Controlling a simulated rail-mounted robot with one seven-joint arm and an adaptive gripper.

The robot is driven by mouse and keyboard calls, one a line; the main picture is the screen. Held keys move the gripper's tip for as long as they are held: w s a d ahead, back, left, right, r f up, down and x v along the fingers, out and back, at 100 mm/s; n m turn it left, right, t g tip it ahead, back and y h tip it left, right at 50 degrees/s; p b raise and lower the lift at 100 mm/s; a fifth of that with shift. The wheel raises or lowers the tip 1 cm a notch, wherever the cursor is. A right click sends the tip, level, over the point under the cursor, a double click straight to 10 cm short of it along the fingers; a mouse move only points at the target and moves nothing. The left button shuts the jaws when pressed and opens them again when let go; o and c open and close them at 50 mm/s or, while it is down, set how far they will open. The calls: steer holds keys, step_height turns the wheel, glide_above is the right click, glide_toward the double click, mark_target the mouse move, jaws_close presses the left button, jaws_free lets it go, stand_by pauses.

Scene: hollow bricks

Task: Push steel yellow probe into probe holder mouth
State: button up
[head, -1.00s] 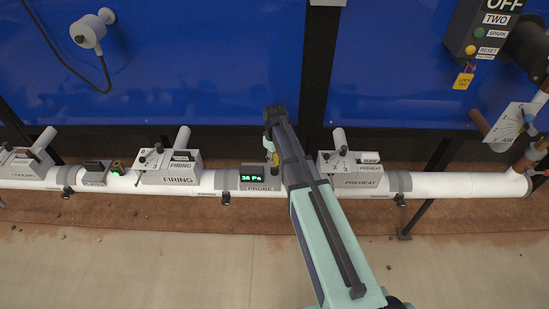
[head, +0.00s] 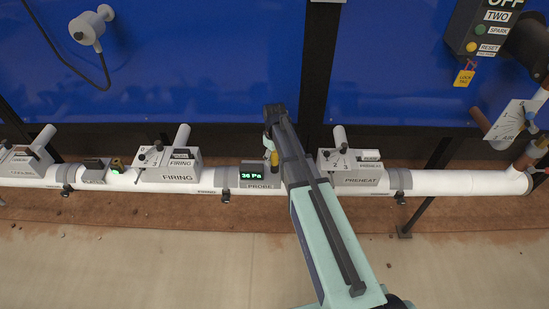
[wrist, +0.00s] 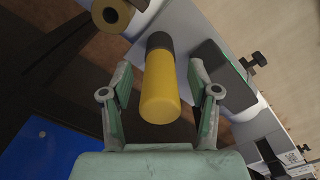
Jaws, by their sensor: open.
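The yellow probe (wrist: 160,90) is a rounded yellow cylinder with a dark grey collar at its far end, in the middle of the wrist view. Its yellow end also shows in the head view (head: 274,158), beside the grey probe box (head: 260,176) with a green "36 Pa" display. My gripper (wrist: 158,88) is open, with one finger on each side of the probe and gaps visible between. The collar end points toward the white pipe. Whether it sits in a holder mouth cannot be told. My arm covers part of this area in the head view (head: 270,138).
A brass ring (wrist: 112,14) lies beyond the probe in the wrist view. The white pipe (head: 450,183) carries a firing box (head: 172,172) to the left and a preheat box (head: 350,172) to the right. Blue panels (head: 200,60) stand behind. The floor in front is mostly clear.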

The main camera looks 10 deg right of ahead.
step_height(320, 180, up, 12)
steer(key=shift+f, duration=0.15)
stand_by(0.3)
stand_by(0.4)
steer(key=shift+w+m, duration=0.2)
steer(key=shift+m, duration=0.2)
steer(key=s+f+m+g, duration=0.2)
steer(key=s+f+m, duration=0.3)
steer(key=s+f, duration=1.7)
steer(key=s+f+g+p, duration=0.1)
steer(key=s+f, duration=0.5)
steer(key=s, duration=0.8)
steer(key=s+f+g+p, duration=0.1)
steer(key=s+f+g, duration=0.2)
steer(key=s, duration=1.2)
step_height(320, 180, down, 3)
steer(key=shift+s+f+m+g, duration=0.2)
steer(key=shift+m+g, duration=0.1)
steer(key=shift+g, duration=0.1)
